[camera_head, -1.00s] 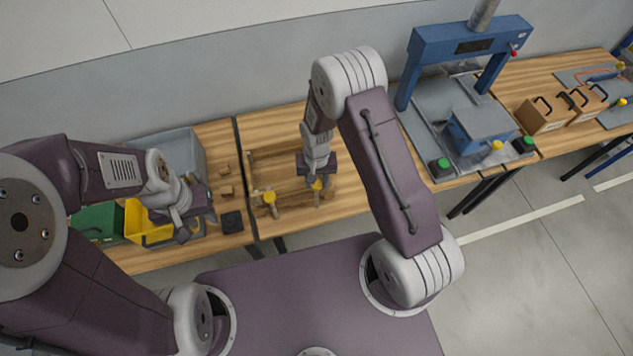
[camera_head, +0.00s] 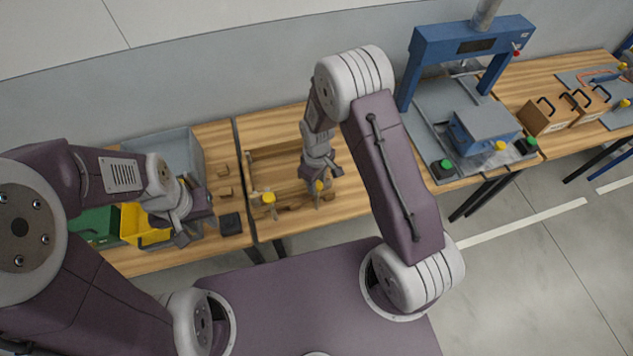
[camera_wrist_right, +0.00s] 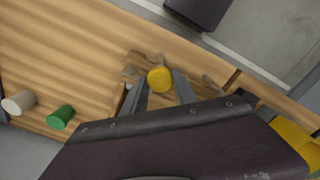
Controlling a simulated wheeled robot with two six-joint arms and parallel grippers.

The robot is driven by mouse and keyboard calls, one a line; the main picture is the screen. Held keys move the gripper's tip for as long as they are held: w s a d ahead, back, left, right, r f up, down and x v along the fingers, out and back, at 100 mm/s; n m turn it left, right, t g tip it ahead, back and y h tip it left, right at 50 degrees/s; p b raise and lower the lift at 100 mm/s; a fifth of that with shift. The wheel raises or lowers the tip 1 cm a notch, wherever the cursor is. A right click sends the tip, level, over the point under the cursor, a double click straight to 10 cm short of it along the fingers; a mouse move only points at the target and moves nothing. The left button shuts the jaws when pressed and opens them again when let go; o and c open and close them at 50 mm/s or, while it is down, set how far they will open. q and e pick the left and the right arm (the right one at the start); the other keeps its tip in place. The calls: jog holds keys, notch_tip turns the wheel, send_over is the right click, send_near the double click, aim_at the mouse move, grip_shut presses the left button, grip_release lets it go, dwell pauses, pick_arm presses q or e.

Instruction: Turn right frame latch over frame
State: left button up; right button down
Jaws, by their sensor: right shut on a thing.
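The right frame latch has a yellow knob (camera_head: 318,185) at the right front of a wooden frame (camera_head: 291,152) on the table. My right gripper (camera_head: 319,180) is over this latch. In the right wrist view the yellow knob (camera_wrist_right: 159,79) sits between the two fingers of my right gripper (camera_wrist_right: 160,86), which is shut on it. The fingers partly hide the latch, so I cannot tell its exact angle. A second yellow-knobbed latch (camera_head: 268,198) stands at the frame's left front. My left gripper (camera_head: 182,226) hangs by the yellow bin; its jaw opening is unclear.
A yellow bin (camera_head: 130,222), a green bin (camera_head: 95,224) and a grey bin (camera_head: 175,145) stand on the left. Small wooden blocks (camera_head: 223,191) and a dark pad (camera_head: 231,223) lie left of the frame. A blue press (camera_head: 470,42) stands right. Bare tabletop (camera_head: 350,192) lies right of the frame.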

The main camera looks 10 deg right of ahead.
jog(key=shift+n, duration=0.6)
jog(key=c, duration=1)
grip_release()
jog(key=shift+o, duration=0.2)
jog(key=shift+r, duration=0.3)
notch_tip(320, 180, up, 8)
jog(key=b, duration=0.2)
jog(key=shift+r, duration=0.25)
